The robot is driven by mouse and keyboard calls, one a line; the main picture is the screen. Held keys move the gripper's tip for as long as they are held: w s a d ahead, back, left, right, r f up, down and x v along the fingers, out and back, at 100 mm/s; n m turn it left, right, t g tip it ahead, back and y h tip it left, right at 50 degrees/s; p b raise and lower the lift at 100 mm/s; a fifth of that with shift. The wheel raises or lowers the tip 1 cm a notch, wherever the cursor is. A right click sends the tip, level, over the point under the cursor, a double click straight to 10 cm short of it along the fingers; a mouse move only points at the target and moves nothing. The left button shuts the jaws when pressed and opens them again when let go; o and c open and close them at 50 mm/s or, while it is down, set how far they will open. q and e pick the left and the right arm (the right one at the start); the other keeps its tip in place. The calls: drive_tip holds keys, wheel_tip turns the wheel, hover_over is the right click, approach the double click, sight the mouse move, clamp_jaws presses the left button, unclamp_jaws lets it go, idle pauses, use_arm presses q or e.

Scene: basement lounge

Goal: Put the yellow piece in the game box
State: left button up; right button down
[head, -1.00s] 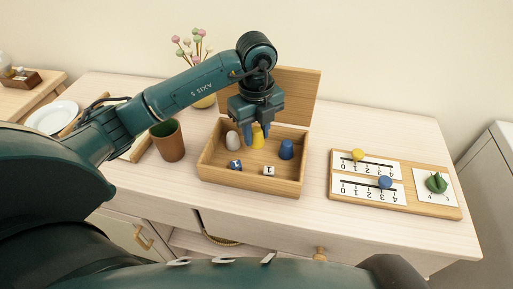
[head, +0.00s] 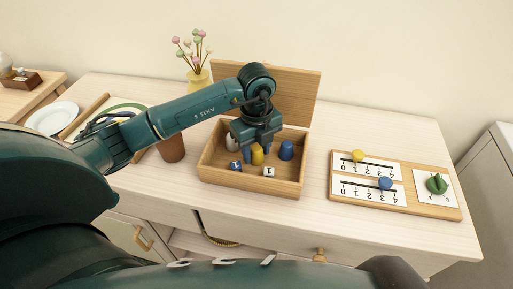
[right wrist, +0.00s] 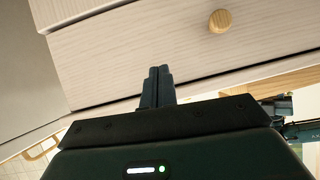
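The yellow piece (head: 257,155) is between the fingers of my left gripper (head: 257,150), inside the open wooden game box (head: 247,187). The fingers are closed around it and partly hide it. I cannot tell whether it touches the box floor. In the box are a white piece (head: 232,142), a blue piece (head: 286,150), a blue die (head: 235,166) and a white die (head: 268,171). The box lid (head: 290,92) stands up at the back. My right gripper (right wrist: 157,86) is shut and empty, in front of the drawer fronts in the right wrist view.
A wooden board (head: 420,210) with yellow and blue sliders and a green knob (head: 436,184) lies right of the box. A brown cup (head: 171,149) stands left, partly behind my arm. A flower vase (head: 197,77) stands behind. A white plate (head: 52,118) is far left.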

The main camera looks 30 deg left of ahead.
sight(256, 148)
use_arm(q)
drive_tip(key=shift+o, duration=1.1)
drive_tip(key=shift+r, duration=0.2)
wheel_tip(256, 148, up, 12)
drive_tip(key=shift+s+f, duration=0.1)
